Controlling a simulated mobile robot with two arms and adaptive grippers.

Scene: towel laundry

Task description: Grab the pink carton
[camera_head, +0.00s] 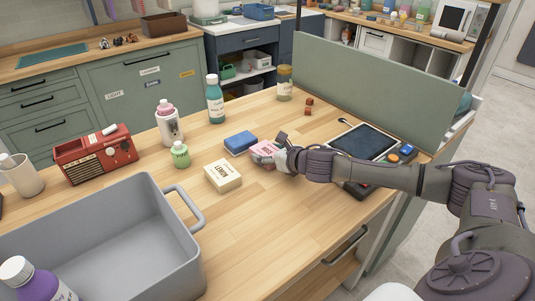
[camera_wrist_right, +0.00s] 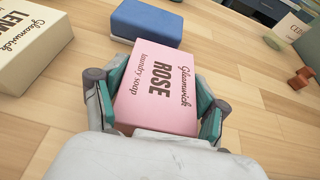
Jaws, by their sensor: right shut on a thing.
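The pink carton (camera_head: 263,150) sits near the middle of the wooden table in the head view, beside a blue block. In the right wrist view the carton (camera_wrist_right: 160,85) reads "Rose laundry soap" and lies between the two teal-padded fingers. My right gripper (camera_wrist_right: 155,105) is shut on the carton, one finger at each side. In the head view my right gripper (camera_head: 279,154) reaches it from the right and covers its right end. I cannot tell whether the carton touches the table. My left gripper is not in view.
A cream lemon carton (camera_head: 223,178) and a blue sponge-like block (camera_head: 240,143) lie close by. A grey tub (camera_head: 185,262) fills the front left. Bottles and a red radio (camera_head: 97,153) stand farther left. A tablet (camera_head: 363,141) lies at right before a green panel (camera_head: 375,95).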

